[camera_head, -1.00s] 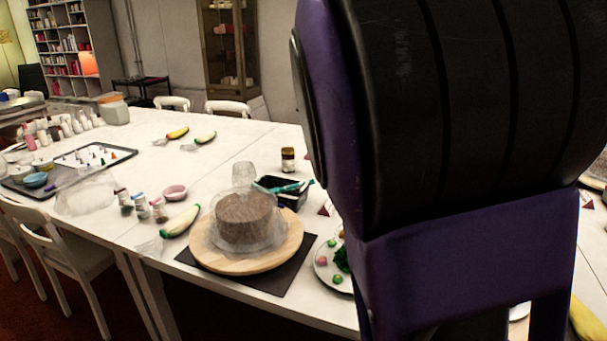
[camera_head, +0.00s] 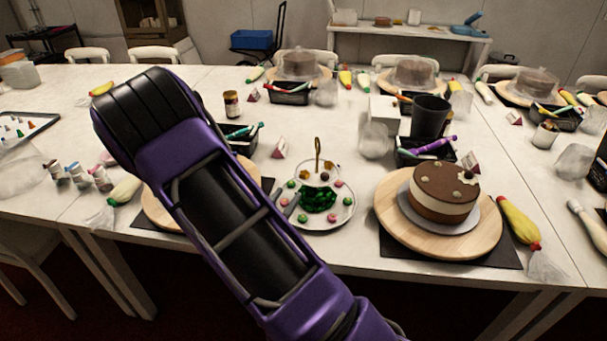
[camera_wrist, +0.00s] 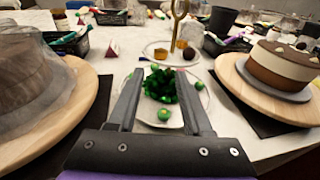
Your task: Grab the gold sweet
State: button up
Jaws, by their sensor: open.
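A two-tier stand with a gold handle (camera_head: 318,152) is on the table; it also shows in the wrist view (camera_wrist: 178,22). On its upper plate, the wrist view shows a gold sweet (camera_wrist: 161,54), with an orange-brown sweet (camera_wrist: 182,44) and a dark round one (camera_wrist: 189,54) beside it. The lower plate (camera_head: 340,214) holds a shiny green bow (camera_wrist: 160,84) and several green and pink sweets. My gripper (camera_wrist: 160,74) is open and empty. In the wrist view its fingers reach over the lower plate, with the gold sweet beyond the tips.
A chocolate-and-cream cake (camera_head: 444,191) on a wooden turntable (camera_head: 391,205) stands right of the stand. A covered cake (camera_wrist: 22,70) is on the left. A black tray of pens (camera_head: 426,152) and a dark cup (camera_head: 430,117) stand behind.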

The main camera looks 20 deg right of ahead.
send_near(304, 173)
jog(key=r+x, duration=0.1)
jog(key=x, duration=0.2)
jog(key=shift+f+x, duration=0.25)
jog(key=shift+x, duration=1.2)
jog(key=shift+f+x, duration=0.25)
jog(key=shift+x, duration=1.25)
jog(key=shift+s, duration=0.1)
grip_shut()
